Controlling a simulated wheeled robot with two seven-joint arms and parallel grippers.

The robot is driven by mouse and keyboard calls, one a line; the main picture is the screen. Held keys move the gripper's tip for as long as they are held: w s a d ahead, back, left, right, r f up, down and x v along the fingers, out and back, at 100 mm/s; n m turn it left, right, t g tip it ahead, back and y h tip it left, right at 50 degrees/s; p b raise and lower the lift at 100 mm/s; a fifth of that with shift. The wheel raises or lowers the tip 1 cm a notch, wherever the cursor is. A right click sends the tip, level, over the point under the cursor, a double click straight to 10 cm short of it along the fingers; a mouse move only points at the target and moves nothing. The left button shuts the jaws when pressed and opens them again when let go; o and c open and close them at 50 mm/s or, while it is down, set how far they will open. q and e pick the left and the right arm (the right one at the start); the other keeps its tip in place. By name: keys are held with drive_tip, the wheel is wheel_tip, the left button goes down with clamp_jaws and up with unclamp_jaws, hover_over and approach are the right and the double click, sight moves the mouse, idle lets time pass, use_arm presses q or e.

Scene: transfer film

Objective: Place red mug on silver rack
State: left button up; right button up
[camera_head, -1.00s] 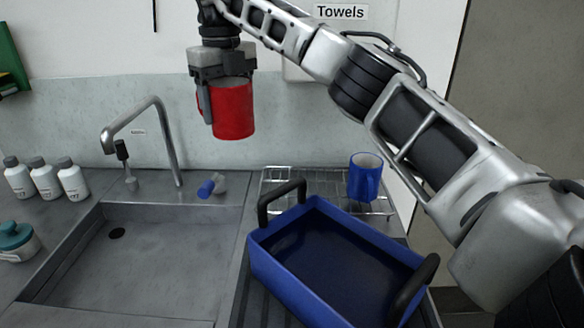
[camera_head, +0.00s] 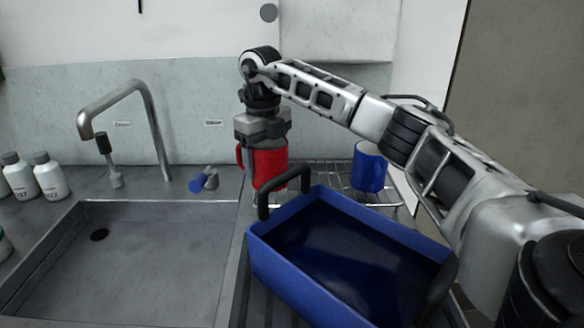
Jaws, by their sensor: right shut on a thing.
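The red mug (camera_head: 268,167) is upright at the left part of the silver rack (camera_head: 327,170), behind the blue tub's left handle. My right gripper (camera_head: 262,146) points down from above and is shut on the mug. The mug's bottom is partly hidden by the handle, so I cannot tell whether it touches the rack. The rack is a wire grid on the counter against the back wall. My left gripper is not in view.
A blue mug (camera_head: 369,168) stands on the rack's right part. A blue tub (camera_head: 300,283) with dark handles stands in front of the rack. A sink (camera_head: 150,270) with a tap (camera_head: 150,110), a small blue-ended item (camera_head: 203,181) and white bottles (camera_head: 50,178) are at left.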

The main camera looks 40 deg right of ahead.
drive_tip(key=d, duration=0.1)
drive_tip(key=d+f, duration=0.1)
drive_tip(key=s+d, duration=0.1)
drive_tip(key=shift+s+f, duration=0.1)
drive_tip(key=shift+f, duration=0.15)
drive_tip(key=shift+s+d+f+p, duration=0.15)
drive_tip(key=shift+s+d+f, duration=0.1)
drive_tip(key=shift+d+f, duration=0.2)
drive_tip(key=shift+s+d+f+p, duration=0.15)
drive_tip(key=shift+s+d+f, duration=0.1)
drive_tip(key=shift+d+f, duration=0.2)
drive_tip(key=shift+a, duration=0.1)
drive_tip(key=o, duration=1.3)
drive_tip(key=shift+f, duration=0.15)
wheel_tip(320, 180, up, 8)
drive_tip(key=shift+f, duration=0.1)
